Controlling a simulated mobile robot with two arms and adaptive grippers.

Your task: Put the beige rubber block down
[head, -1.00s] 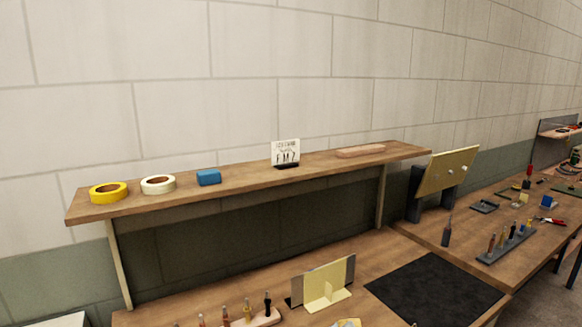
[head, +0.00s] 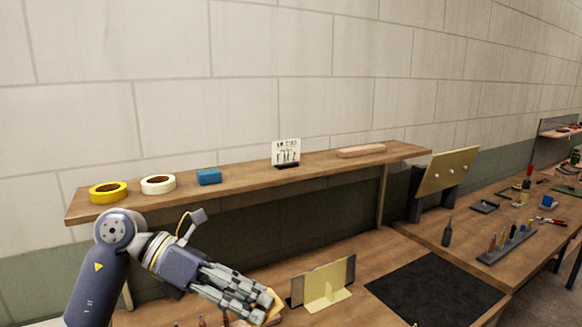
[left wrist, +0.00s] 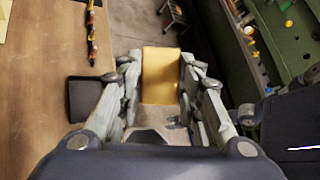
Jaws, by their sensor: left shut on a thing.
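My left gripper (head: 262,302) is shut on the beige rubber block (head: 275,306), which looks yellowish. It holds the block in front of the shelf, low in the head view. In the left wrist view the block (left wrist: 161,72) sits between the two fingers, one on each side. The fingers hide part of it in the head view, and I cannot tell its exact height over the bench. My right gripper is not in view.
The shelf (head: 240,193) holds yellow tape (head: 108,191), white tape (head: 158,184), a blue block (head: 209,177), a card (head: 286,153) and a pinkish bar (head: 360,151). A pale yellow bracket (head: 325,290) stands right of my gripper. The black mat (head: 435,288) is bare.

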